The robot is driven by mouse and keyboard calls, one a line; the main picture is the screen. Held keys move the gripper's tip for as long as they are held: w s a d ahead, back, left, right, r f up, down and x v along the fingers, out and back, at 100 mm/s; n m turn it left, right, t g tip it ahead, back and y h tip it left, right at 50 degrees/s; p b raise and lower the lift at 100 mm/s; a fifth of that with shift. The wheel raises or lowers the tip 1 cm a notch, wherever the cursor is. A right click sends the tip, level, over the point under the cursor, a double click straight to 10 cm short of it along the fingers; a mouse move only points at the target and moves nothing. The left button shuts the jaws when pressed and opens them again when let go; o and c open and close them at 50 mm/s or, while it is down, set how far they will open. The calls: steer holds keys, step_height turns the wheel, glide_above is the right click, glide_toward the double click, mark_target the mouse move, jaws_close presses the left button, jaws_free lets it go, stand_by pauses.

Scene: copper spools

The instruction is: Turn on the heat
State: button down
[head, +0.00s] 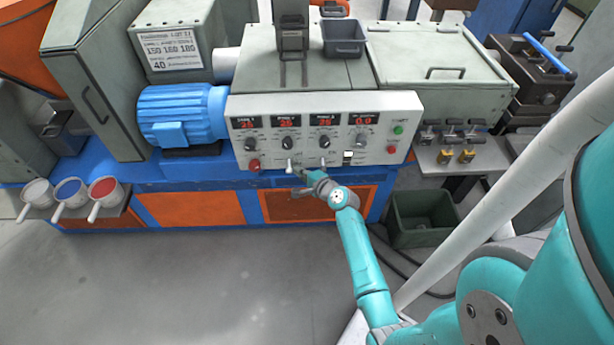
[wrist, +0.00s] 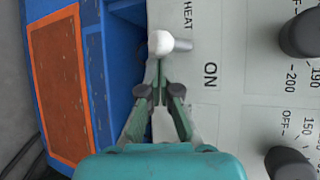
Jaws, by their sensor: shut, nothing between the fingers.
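The heat lever has a white ball knob (wrist: 161,43) on a short metal stem at the panel's lower edge. The printed words HEAT and ON are near it in the wrist view. In the head view the lever (head: 290,164) is at the lower left of the white control panel (head: 300,104). My gripper (wrist: 157,68) is shut and empty, its fingertips right beside the ball knob. I cannot tell whether they touch it. In the head view my gripper (head: 298,173) is small, just below and right of the lever.
A second lever (head: 323,162) and a red button (head: 254,165) flank the spot. Black dials (wrist: 301,35) and red displays sit above. Blue and orange machine base (head: 190,208) lies below the panel. A dark green bin (head: 424,238) stands on the floor at right. Floor in front is clear.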

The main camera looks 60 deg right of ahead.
mark_target(289, 162)
steer(key=shift+x, duration=0.8)
steer(key=shift+s+a+r+m+g+y, duration=0.1)
steer(key=shift+r+m+g+y, duration=0.35)
steer(key=shift+g, duration=0.25)
steer(key=shift+a+r+m+g+y, duration=0.1)
steer(key=shift+r+m+g+y, duration=0.55)
steer(key=shift+r+g+y, duration=0.65)
steer(key=shift+r, duration=0.85)
